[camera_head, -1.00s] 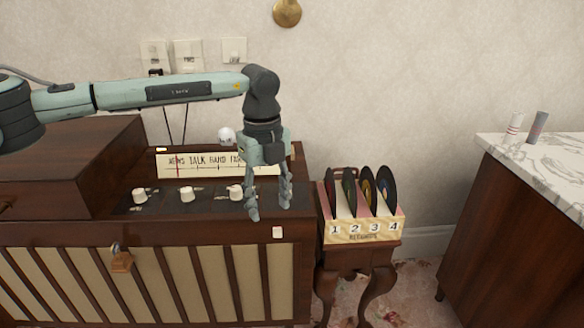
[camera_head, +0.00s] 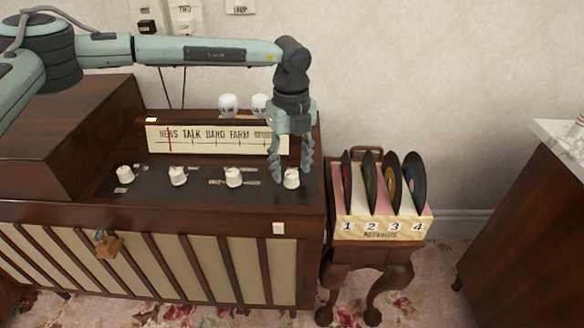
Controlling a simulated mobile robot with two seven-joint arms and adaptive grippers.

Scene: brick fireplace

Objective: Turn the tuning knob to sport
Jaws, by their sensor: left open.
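A wooden radio cabinet (camera_head: 160,212) carries a dark panel with several white knobs in a row. The knobs are at the far left (camera_head: 125,174), left of centre (camera_head: 178,176), right of centre (camera_head: 233,177) and far right (camera_head: 291,178). Which one is the tuning knob cannot be read. My right gripper is out of view.
A record rack (camera_head: 385,226) numbered 1 to 4 stands on a small table right of the radio. White bulb-like pieces (camera_head: 228,103) stand behind the dial. A padlock-like object (camera_head: 108,243) hangs on the front. A marble-topped cabinet (camera_head: 560,140) is at far right.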

